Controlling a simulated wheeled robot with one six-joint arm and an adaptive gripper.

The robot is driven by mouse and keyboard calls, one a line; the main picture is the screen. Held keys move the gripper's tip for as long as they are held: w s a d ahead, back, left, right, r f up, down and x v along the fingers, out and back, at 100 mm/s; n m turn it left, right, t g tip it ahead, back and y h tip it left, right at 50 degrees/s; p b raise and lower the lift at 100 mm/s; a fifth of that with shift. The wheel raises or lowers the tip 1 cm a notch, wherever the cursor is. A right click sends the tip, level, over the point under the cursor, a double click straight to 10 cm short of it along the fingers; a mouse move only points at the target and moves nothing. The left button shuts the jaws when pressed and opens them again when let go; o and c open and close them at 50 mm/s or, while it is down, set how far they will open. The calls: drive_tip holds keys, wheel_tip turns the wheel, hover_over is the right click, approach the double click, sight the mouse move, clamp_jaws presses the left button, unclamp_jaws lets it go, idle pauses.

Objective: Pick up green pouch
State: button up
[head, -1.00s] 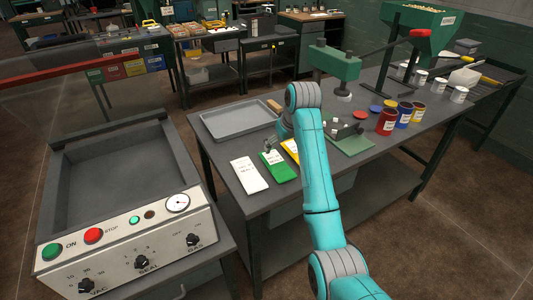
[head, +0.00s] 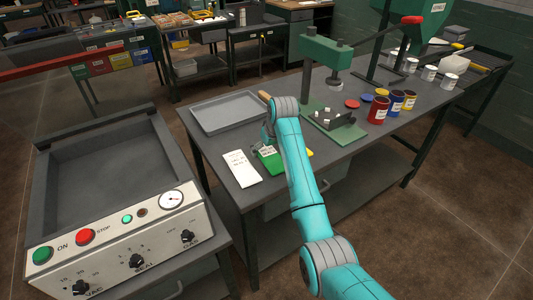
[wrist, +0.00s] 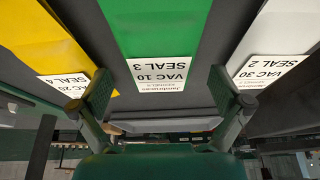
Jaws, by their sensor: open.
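The green pouch (head: 270,160) lies flat on the workbench between a white pouch (head: 240,168) and a yellow pouch, which my arm mostly hides in the head view. In the wrist view the green pouch (wrist: 153,28) is centred, with a white label reading VAC 10, SEAL 3. The yellow pouch (wrist: 40,45) is on the left there and the white pouch (wrist: 280,35) on the right. My gripper (wrist: 160,95) is open and empty, its fingers either side of the green pouch's label end. I cannot tell the exact height above the pouch.
A grey tray (head: 227,113) lies behind the pouches. A green press (head: 328,65) and several coloured cans, including a red one (head: 378,111), stand to the right. The vacuum sealer (head: 110,235) is at the front left. The bench's front edge is close to the pouches.

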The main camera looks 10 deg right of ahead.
drive_tip(key=shift+w+f, duration=0.2)
drive_tip(key=shift+f, duration=0.25)
drive_tip(key=c, duration=1.2)
drive_tip(key=shift+r, duration=0.15)
